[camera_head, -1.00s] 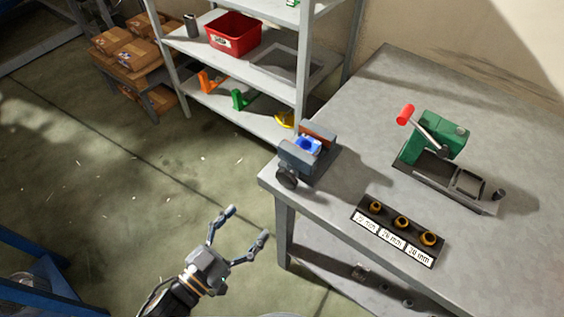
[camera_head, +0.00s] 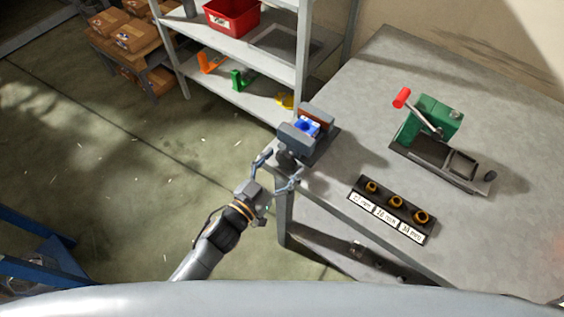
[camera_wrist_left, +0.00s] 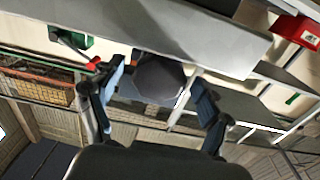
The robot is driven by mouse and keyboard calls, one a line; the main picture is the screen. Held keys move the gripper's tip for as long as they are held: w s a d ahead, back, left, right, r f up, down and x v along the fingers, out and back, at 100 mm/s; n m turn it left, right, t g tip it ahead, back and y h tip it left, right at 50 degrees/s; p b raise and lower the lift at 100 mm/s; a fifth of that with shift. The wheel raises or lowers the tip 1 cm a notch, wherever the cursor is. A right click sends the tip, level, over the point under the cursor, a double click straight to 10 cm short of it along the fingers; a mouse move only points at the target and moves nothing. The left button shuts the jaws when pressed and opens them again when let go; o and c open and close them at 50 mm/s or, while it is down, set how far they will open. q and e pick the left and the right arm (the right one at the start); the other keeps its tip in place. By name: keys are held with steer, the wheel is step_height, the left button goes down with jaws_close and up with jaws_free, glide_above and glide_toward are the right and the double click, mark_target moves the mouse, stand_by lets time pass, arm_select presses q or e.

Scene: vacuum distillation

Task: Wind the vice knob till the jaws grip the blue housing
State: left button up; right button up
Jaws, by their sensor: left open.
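The vice (camera_head: 299,135) stands at the near left corner of the workbench. The blue housing (camera_head: 308,126) sits between its jaws; I cannot tell whether the jaws touch it. The dark round knob (camera_head: 287,159) is on the vice's near side, partly hidden by my gripper in the head view. My left gripper (camera_head: 276,172) is open, its fingers on either side of the knob. In the left wrist view the knob (camera_wrist_left: 160,76) shows large between the spread fingertips, with a gap visible towards the right finger. My right gripper is out of view.
The grey workbench (camera_head: 340,205) carries a green press with a red-tipped lever (camera_head: 428,122) and a black rack (camera_head: 392,208) with several brass-coloured rings. A shelf with a red bin (camera_head: 232,16) stands behind. Open floor lies left of the bench.

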arm_select(q)
steer(key=c, duration=1.2)
steer(key=shift+o, duration=0.2)
steer(key=shift+m, duration=0.4)
steer(key=m, duration=0.4)
steer(key=shift+a+m, duration=0.1)
steer(key=shift+m, duration=1.4)
steer(key=shift+f, duration=0.15)
